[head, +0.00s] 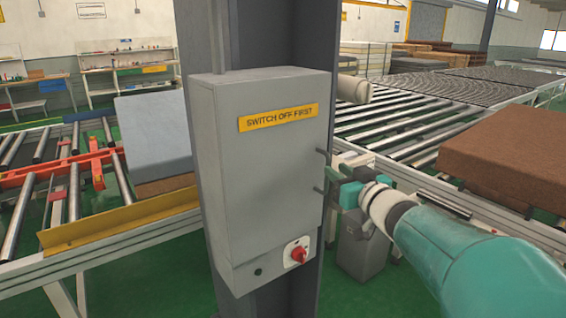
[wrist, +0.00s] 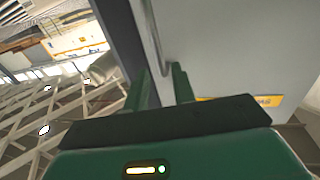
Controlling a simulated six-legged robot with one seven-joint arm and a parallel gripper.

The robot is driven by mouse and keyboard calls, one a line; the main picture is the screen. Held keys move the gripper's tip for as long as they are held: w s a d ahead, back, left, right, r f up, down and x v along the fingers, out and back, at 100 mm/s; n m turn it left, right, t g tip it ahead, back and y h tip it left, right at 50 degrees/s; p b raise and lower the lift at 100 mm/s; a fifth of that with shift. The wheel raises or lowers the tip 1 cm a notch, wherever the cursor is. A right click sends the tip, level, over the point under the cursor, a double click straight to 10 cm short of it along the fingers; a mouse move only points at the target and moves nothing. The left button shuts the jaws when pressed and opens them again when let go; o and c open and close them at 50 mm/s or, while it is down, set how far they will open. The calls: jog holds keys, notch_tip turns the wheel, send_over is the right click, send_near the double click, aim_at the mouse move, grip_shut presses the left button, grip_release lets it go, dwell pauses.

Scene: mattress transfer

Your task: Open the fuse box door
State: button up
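The fuse box (head: 262,165) is a grey metal box on a dark column, with a yellow "SWITCH OFF FIRST" label (head: 278,117). Its door looks closed. A thin C-shaped handle (head: 322,155) stands out at the door's right edge. My gripper (head: 334,183) is at the lower part of this handle, coming from the right. In the wrist view, my green fingers (wrist: 163,88) stand apart, with the handle (wrist: 155,40) running down toward the gap between them. I see no clear contact; the fingertips are partly hidden.
A red rotary switch (head: 298,253) is on the box's lower front. A roller conveyor (head: 420,115) with a brown mattress (head: 508,155) lies to the right. Another conveyor with a yellow rail (head: 120,218) lies to the left.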

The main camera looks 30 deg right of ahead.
aim_at(326, 190)
jog(key=w, duration=0.5)
jog(key=shift+w+d, duration=0.1)
jog(key=shift+d, duration=0.3)
jog(key=shift+c, duration=0.3)
grip_shut()
